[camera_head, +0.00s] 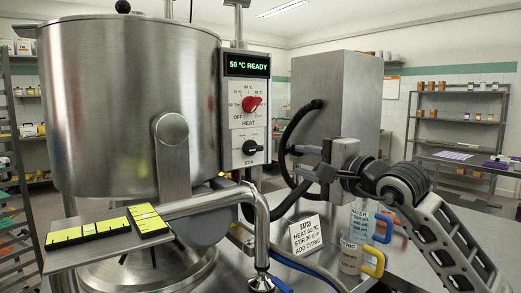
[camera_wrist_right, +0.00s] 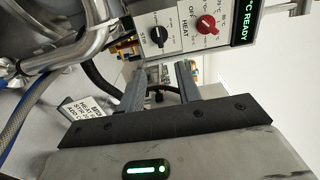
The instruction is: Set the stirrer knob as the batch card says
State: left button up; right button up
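The stirrer knob (camera_head: 251,147) is black with a pale pointer, marked STIR, on the control panel below the red HEAT knob (camera_head: 252,104). Its pointer lies roughly to the right; the scale marks are too small to read. The knob also shows in the wrist view (camera_wrist_right: 158,36). The batch card (camera_head: 309,236) stands on the table and appears to read HEAT 60 °C, STIR 20 rpm, ADD CITRIC. My right gripper (camera_head: 298,161) is right of the knob, apart from it. In the wrist view its fingers (camera_wrist_right: 161,70) are apart with nothing between them. My left gripper is not in view.
A large steel kettle (camera_head: 130,105) stands left of the panel. A steel pipe (camera_head: 222,197) passes below it. Black hose, jugs (camera_head: 361,222) and a steel cabinet (camera_head: 337,95) are near my right arm.

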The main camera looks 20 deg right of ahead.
aim_at(257, 150)
jog(key=p+x, duration=0.4)
jog(key=x, duration=1)
jog(key=shift+a, duration=0.1)
jog(key=shift+w+a+f+p, duration=0.1)
jog(key=shift+w+a+p, duration=0.15)
jog(key=shift+w, duration=0.3)
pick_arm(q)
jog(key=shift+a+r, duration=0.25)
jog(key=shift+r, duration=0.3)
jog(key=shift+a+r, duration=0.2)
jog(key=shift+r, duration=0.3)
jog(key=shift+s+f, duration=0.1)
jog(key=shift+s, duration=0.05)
pick_arm(e)
grip_shut()
